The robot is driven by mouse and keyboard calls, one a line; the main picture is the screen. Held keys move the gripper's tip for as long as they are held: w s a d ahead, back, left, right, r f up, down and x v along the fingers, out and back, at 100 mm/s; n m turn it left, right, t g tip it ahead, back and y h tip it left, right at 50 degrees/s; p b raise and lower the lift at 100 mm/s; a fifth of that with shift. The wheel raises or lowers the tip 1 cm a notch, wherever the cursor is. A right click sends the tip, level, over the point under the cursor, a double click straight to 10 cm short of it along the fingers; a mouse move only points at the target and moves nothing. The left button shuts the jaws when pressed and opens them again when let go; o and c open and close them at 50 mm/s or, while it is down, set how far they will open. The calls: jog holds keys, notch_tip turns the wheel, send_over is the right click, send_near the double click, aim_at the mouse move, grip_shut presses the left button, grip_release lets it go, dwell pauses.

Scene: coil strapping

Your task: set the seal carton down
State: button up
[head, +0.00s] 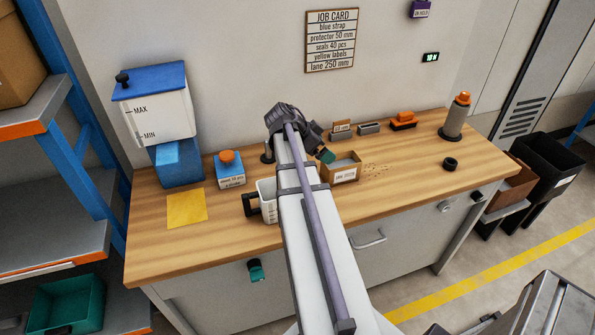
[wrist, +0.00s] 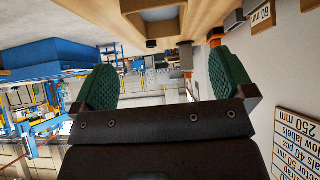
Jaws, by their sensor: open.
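An open brown carton (head: 346,173) with a white label, which I take to be the seal carton, stands upright on the wooden workbench (head: 240,225). Its label is too small to read surely. In the wrist view the carton (wrist: 155,22) is at the top edge, beyond the fingertips and partly cut off. My gripper (head: 327,156) is just above and beside the carton's left back corner. In the wrist view my gripper (wrist: 165,72) has its two green pads wide apart with nothing between them. My arm hides part of the bench left of the carton.
Small dark bits lie scattered right of the carton. Behind it stand a small brown box (head: 341,127), a grey block (head: 369,128) and an orange-topped tool (head: 403,120). A black ring (head: 450,163) and grey post (head: 456,121) are at right. A yellow sheet (head: 187,208) lies left.

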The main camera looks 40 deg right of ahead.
aim_at(342, 160)
jog(key=b+x, duration=0.7)
jog(key=x, duration=0.3)
jog(key=shift+f+b, duration=0.25)
jog(key=shift+b, duration=0.15)
jog(key=shift+s+d, duration=0.1)
jog(key=shift+d, duration=0.15)
jog(key=shift+r, duration=0.1)
jog(key=c, duration=1.4)
jog(key=shift+r, duration=0.1)
notch_tip(342, 160, up, 10)
jog(key=p, duration=1)
